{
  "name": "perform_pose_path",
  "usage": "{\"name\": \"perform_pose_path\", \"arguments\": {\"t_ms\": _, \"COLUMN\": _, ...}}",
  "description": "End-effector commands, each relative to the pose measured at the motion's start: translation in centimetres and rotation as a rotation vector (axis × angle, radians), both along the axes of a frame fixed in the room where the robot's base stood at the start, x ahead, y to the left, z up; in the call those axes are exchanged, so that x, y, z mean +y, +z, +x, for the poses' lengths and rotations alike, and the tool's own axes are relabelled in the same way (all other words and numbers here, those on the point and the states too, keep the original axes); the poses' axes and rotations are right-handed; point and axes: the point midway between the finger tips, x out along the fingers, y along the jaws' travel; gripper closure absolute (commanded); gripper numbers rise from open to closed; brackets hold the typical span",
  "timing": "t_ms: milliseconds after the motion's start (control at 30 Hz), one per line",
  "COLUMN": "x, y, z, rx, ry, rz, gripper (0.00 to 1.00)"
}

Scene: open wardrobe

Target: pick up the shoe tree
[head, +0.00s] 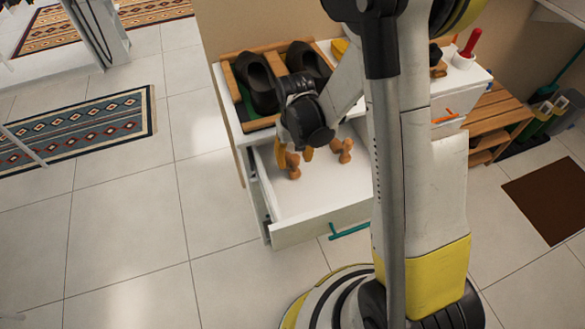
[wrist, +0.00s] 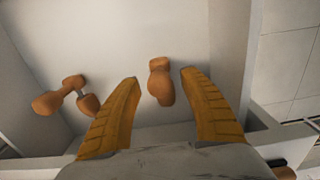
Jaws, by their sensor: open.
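A brown wooden shoe tree (head: 293,165) lies in the open white drawer (head: 318,200). In the wrist view this wooden piece (wrist: 160,82) shows between the two yellow fingers, with a gap on each side. A second wooden piece (head: 343,150) lies apart from it, to the right in the head view; in the wrist view it (wrist: 58,97) is on the left, with knobs and a short rod. My gripper (head: 293,157) is open, pointing down into the drawer, its fingertips (wrist: 159,76) on either side of the first piece. Contact cannot be told.
Dark shoes (head: 258,83) sit on a wooden rack (head: 227,72) on the cabinet above the drawer. The drawer's side walls (wrist: 229,50) stand close to my gripper. A slatted wooden bench (head: 500,110) is at right. The tiled floor at left is clear around a patterned rug (head: 80,130).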

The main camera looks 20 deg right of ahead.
Motion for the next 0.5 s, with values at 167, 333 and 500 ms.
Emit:
{"name": "perform_pose_path", "arguments": {"t_ms": 167, "x": 0.03, "y": -0.49, "z": -0.02, "rx": 0.000, "ry": 0.000, "rz": 0.000, "gripper": 0.49}}
{"name": "perform_pose_path", "arguments": {"t_ms": 333, "x": 0.04, "y": -0.45, "z": -0.02, "rx": 0.000, "ry": 0.001, "rz": 0.000, "gripper": 0.75}}
{"name": "perform_pose_path", "arguments": {"t_ms": 500, "x": 0.04, "y": -0.45, "z": -0.02, "rx": 0.000, "ry": 0.001, "rz": 0.000, "gripper": 0.98}}
